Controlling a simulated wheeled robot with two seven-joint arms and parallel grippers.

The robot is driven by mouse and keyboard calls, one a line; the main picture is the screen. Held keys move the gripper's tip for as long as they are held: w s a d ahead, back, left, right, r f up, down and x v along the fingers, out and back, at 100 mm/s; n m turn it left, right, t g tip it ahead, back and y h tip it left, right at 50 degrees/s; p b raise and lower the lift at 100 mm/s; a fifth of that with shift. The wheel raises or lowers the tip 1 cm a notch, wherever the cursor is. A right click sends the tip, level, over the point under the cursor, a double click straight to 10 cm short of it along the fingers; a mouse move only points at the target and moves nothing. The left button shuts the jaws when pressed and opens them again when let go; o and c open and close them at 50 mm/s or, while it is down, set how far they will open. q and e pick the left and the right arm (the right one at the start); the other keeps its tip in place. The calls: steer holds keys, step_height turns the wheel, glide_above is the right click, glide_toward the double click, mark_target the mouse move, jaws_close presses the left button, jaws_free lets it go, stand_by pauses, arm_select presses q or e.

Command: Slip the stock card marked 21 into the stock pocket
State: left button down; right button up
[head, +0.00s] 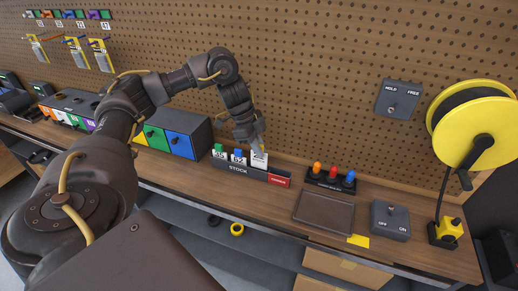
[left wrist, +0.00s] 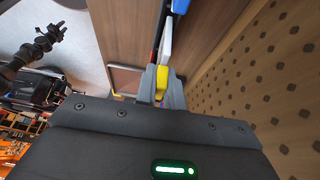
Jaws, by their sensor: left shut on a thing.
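The stock pocket (head: 238,169) is a long dark holder marked STOCK with a red right end, on the bench against the pegboard. Two white cards stand in it, one with a green tab (head: 219,148) and one with a blue tab (head: 238,154). My left gripper (head: 257,146) is above the pocket's right part, shut on a white card (head: 259,161). Its yellow tab (left wrist: 162,80) shows between the fingers (left wrist: 161,88) in the left wrist view. The card's number is not readable, and I cannot tell whether its lower edge is inside the pocket.
Right of the pocket are a rack of coloured knobs (head: 331,178), an empty brown tray (head: 323,211) and a switch box (head: 390,220). A coloured drawer unit (head: 179,138) stands to the left. A yellow reel (head: 475,123) is at far right.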

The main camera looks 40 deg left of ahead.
arm_select(q)
steer(key=shift+f+b, duration=0.5)
steer(key=shift+f, duration=0.05)
steer(key=shift+f+b, duration=0.35)
steer(key=shift+f, duration=0.7)
steer(key=c, duration=1.4)
jaws_free()
steer(key=p+v, duration=0.3)
steer(key=v, duration=0.7)
steer(key=shift+r, duration=0.4)
